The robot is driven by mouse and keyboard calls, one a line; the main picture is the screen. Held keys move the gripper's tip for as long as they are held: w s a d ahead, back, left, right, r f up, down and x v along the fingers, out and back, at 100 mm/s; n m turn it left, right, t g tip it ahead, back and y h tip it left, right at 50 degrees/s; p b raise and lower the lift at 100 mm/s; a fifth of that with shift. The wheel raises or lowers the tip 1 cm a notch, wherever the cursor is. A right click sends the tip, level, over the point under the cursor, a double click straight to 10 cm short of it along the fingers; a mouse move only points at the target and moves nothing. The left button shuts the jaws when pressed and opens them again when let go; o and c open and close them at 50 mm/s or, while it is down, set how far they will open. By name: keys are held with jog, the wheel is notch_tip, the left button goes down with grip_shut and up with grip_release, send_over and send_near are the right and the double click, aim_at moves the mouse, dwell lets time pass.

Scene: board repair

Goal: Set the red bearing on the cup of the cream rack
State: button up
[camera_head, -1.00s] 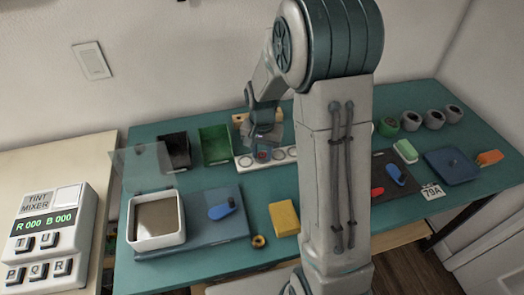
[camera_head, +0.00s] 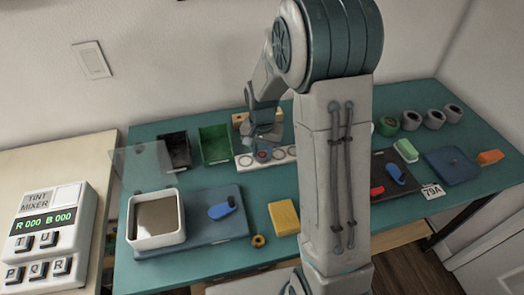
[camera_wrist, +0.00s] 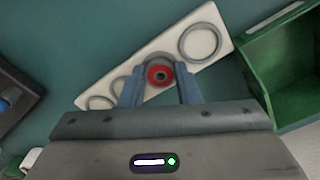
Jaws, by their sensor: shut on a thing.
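The red bearing (camera_wrist: 159,75) shows as a red ring with a dark centre between the fingers of my gripper (camera_wrist: 160,85) in the wrist view. My gripper is shut on it. The cream rack (camera_wrist: 208,70) is a long pale strip with a row of round grey-rimmed cups, lying beneath the bearing. A cup (camera_wrist: 200,42) at one end is empty. I cannot tell whether the bearing touches the rack.
A green bin (camera_head: 216,144) and a black bin (camera_head: 174,151) stand left of the rack. A wooden block (camera_head: 241,119) is behind it. A yellow block (camera_head: 284,217) and a blue board (camera_head: 222,229) lie in front. My arm hides part of the bench.

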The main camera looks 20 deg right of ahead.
jog(key=shift+s+f, duration=0.15)
jog(key=shift+f, duration=0.1)
jog(key=o, duration=0.9)
jog(key=shift+a+f, duration=0.1)
jog(key=shift+a, duration=0.05)
jog(key=shift+s+d, duration=0.1)
jog(key=shift+d, duration=0.2)
jog(key=c, duration=0.3)
